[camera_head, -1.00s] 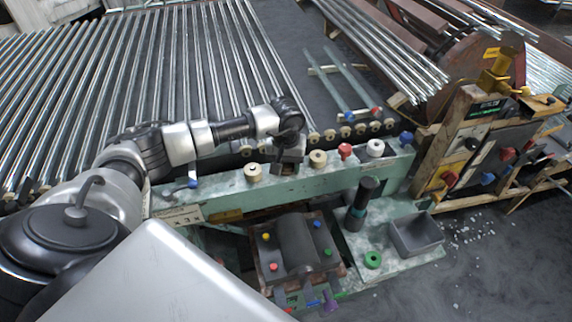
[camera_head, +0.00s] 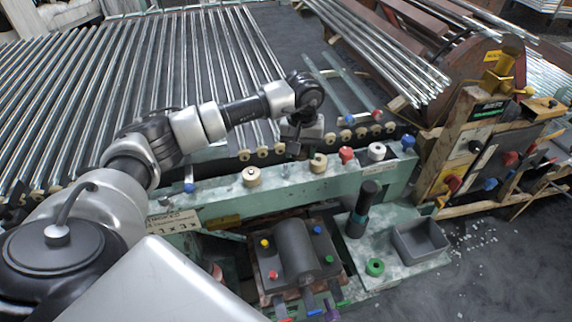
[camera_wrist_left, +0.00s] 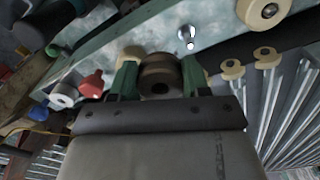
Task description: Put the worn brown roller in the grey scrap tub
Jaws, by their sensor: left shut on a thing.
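The worn brown roller (camera_wrist_left: 158,75) sits between the green fingers of my left gripper (camera_wrist_left: 158,82) in the left wrist view. In the head view my left gripper (camera_head: 293,150) is just above and behind the green rail, pointing down; its fingertips and the roller are dark and hard to make out there. A bare metal peg (camera_wrist_left: 187,37) stands beside the held roller in the wrist view. The grey scrap tub (camera_head: 425,256) stands on the pale bench plate at the right, open at the top, and looks empty. My right gripper is not in view.
The green rail (camera_head: 225,190) carries cream rollers (camera_head: 251,177), a red knob (camera_head: 346,155) and a white roller (camera_head: 376,151). A wooden-framed control panel (camera_head: 485,150) rises at the right.

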